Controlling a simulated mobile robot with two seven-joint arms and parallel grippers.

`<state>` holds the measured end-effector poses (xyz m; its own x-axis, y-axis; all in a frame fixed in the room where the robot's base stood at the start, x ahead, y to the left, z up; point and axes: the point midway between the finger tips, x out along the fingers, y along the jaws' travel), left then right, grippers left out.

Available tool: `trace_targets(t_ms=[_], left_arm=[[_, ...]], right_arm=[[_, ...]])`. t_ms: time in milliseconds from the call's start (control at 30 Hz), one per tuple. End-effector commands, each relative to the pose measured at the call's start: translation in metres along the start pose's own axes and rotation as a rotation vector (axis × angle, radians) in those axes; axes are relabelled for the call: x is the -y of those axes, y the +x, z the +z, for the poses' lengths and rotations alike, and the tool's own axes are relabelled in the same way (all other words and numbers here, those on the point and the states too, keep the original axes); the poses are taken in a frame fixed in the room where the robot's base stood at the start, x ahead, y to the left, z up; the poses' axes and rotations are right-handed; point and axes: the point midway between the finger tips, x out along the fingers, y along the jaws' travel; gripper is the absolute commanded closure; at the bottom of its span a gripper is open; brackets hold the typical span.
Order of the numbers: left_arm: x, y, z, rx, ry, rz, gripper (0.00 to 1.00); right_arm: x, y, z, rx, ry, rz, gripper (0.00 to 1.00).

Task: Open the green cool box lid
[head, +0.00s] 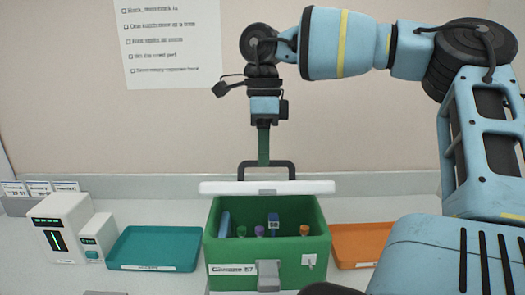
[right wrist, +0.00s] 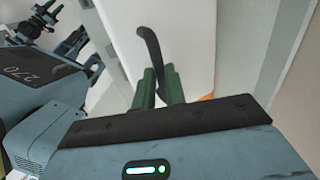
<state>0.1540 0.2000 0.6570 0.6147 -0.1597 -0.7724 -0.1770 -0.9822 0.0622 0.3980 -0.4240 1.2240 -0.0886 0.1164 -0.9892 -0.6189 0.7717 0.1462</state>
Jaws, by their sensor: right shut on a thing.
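The green cool box (head: 222,272) stands on the counter with its inside showing. Its white lid (head: 215,188) is raised and seen nearly edge-on above the back of the box. The lid's black handle (head: 291,170) stands up from it. My right gripper (head: 264,163) points down and is shut on this handle. In the right wrist view, the dark handle (right wrist: 150,45) passes between the green fingers of my right gripper (right wrist: 160,90), with the white lid (right wrist: 185,40) behind. My left gripper is not in view.
Several capped tubes, one a blue tube (head: 273,222), stand in the box. A teal tray (head: 155,248) lies at its left and an orange tray (head: 360,245) at its right. White devices (head: 65,228) stand at far left. A printed sheet (head: 170,42) hangs on the wall.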

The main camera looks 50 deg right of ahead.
Motion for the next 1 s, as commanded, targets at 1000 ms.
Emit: trace_targets(t_ms=[1000], left_arm=[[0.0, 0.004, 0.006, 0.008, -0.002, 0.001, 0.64]], right_arm=[[0.002, -0.048, 0.0, -0.005, 0.006, -0.002, 0.66]])
